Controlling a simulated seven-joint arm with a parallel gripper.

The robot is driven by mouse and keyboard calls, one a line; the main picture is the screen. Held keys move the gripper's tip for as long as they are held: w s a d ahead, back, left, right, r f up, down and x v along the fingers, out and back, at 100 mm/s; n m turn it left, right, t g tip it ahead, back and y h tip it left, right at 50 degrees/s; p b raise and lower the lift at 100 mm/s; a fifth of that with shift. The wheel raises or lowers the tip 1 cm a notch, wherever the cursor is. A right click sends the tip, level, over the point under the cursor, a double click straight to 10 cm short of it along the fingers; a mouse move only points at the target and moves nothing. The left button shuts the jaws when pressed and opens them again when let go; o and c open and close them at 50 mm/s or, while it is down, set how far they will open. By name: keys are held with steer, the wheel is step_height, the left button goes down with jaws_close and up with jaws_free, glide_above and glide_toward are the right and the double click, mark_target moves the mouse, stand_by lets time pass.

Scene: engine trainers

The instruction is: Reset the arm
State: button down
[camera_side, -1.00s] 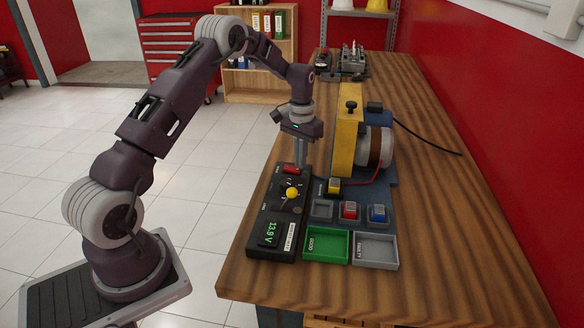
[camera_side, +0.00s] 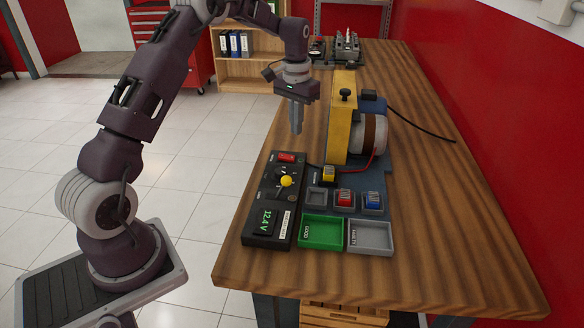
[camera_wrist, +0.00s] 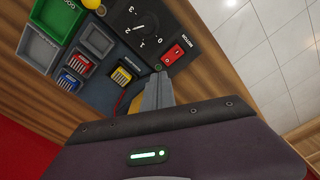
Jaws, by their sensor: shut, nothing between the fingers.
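My gripper (camera_side: 296,128) is shut and empty. It hangs pointing down in the air above the far end of the black control box in the side view. In the wrist view my gripper (camera_wrist: 158,80) shows its closed fingers near the red rocker switch (camera_wrist: 174,54) and the dial. The control box (camera_side: 262,212) carries a yellow knob (camera_side: 286,181), a red switch (camera_side: 286,157) and a green display (camera_side: 266,219) that reads 12.4 V. My arm is raised and bent, with the wrist over the table's left edge.
Right of the box stand a yellow bracket (camera_side: 341,120) and a round machine (camera_side: 371,136) with a red wire and black cable. Yellow, red and blue blocks sit in slots. A green tray (camera_side: 321,245) and a grey tray (camera_side: 387,238) are in front. The right side of the table is clear.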

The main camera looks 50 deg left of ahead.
steer(key=s+d+r+m+t, duration=0.2)
steer(key=s+d+r+t, duration=0.1)
steer(key=s+d+r, duration=1.3)
steer(key=s+d+t, duration=0.1)
steer(key=s+d, duration=0.1)
steer(key=s, duration=0.6)
steer(key=s+d+f+m+t, duration=0.1)
steer(key=s+d, duration=0.1)
steer(key=s, duration=0.6)
steer(key=shift+s+d+f, duration=0.15)
steer(key=shift+s, duration=0.05)
